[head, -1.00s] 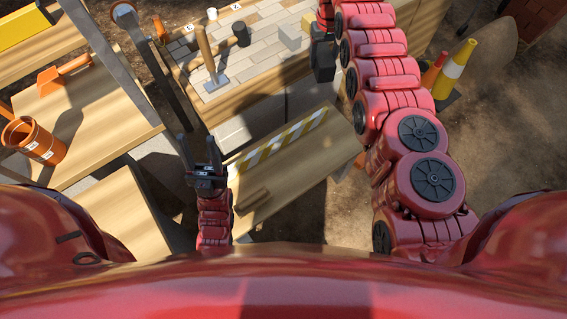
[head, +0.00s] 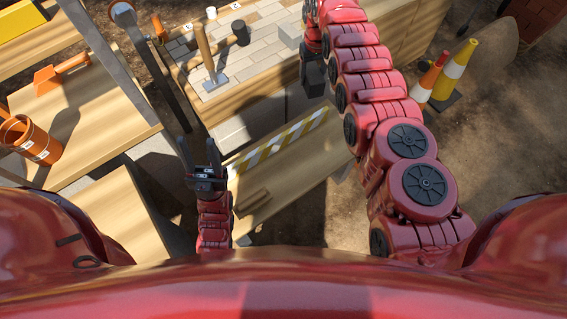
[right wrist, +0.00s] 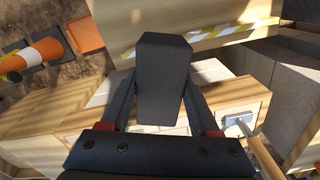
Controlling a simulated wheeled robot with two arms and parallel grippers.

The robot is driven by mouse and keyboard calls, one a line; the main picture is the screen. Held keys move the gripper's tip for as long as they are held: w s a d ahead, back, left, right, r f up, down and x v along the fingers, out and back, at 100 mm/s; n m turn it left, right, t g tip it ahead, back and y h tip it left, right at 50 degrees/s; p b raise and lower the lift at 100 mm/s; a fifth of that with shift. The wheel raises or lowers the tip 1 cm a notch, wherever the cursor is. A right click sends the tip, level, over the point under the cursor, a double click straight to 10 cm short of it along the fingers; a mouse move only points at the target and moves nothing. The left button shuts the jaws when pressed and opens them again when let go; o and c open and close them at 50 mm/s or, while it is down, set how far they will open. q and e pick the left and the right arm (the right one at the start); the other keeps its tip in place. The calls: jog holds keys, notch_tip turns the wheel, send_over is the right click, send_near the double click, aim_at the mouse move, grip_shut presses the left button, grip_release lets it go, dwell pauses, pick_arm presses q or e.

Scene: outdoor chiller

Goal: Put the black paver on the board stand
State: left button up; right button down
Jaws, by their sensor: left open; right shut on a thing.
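My right gripper (right wrist: 160,92) is shut on the black paver (right wrist: 162,60), which fills the middle of the right wrist view between the two fingers. In the head view the black paver (head: 314,79) shows below the end of my right arm, near the front edge of the paved bench, and the fingers there are mostly hidden. A low wooden board with a yellow-and-white striped edge (head: 285,172), seemingly the board stand, lies nearer to me; it also shows in the right wrist view (right wrist: 215,18). The paver appears apart from it. My left gripper (head: 200,152) is open and empty, left of the board.
The bench (head: 255,60) holds light pavers, a mallet (head: 207,55), a black cylinder (head: 240,33) and a grey block (head: 291,37). A small wooden strip (head: 252,202) lies on the striped board.

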jog(key=shift+s+a+f, duration=0.15)
jog(key=shift+f, duration=0.8)
jog(key=shift+b, duration=0.3)
